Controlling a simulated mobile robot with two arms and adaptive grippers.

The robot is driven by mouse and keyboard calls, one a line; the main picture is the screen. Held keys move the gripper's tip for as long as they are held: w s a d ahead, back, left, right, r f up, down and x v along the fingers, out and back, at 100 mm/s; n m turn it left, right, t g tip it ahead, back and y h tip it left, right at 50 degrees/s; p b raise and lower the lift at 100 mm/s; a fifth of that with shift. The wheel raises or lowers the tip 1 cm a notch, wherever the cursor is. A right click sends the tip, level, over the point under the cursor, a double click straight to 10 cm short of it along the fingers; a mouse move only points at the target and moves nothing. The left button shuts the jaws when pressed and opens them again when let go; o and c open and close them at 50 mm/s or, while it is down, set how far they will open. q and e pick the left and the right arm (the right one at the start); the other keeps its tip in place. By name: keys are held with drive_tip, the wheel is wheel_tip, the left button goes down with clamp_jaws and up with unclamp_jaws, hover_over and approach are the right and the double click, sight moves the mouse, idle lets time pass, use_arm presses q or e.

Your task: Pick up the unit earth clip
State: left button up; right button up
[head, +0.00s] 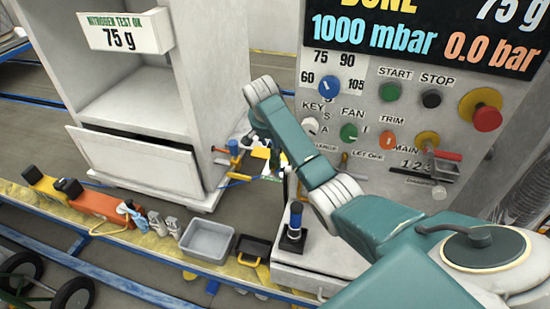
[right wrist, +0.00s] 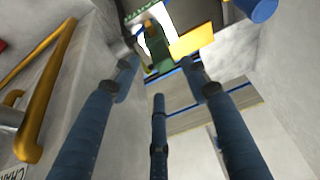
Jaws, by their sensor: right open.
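A small green piece (right wrist: 158,48) with a yellow tag (right wrist: 198,40) shows beyond the fingertips in the right wrist view; it looks like the unit earth clip. In the head view the yellow tag (head: 260,153) is small, beside the charging unit's left side, and the clip is hard to make out. My right gripper (right wrist: 160,78) is open, with its blue fingers spread around an empty gap and pointing toward the green piece. In the head view my right gripper (head: 277,163) is small and partly hidden by my arm. My left gripper is out of view.
A yellow pipe handle (right wrist: 45,95) stands close at the left in the right wrist view. A blue round part (right wrist: 262,8) is at its top right. In the head view, a grey bin (head: 206,241) and a dark tray (head: 253,250) sit on the low yellow ledge.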

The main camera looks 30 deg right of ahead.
sight(275, 159)
drive_tip(key=x, duration=0.5)
drive_tip(key=shift+w+r+p, duration=0.15)
drive_tip(key=shift+w+p, duration=0.15)
drive_tip(key=shift+p, duration=0.05)
drive_tip(key=shift+r, duration=0.1)
clamp_jaws()
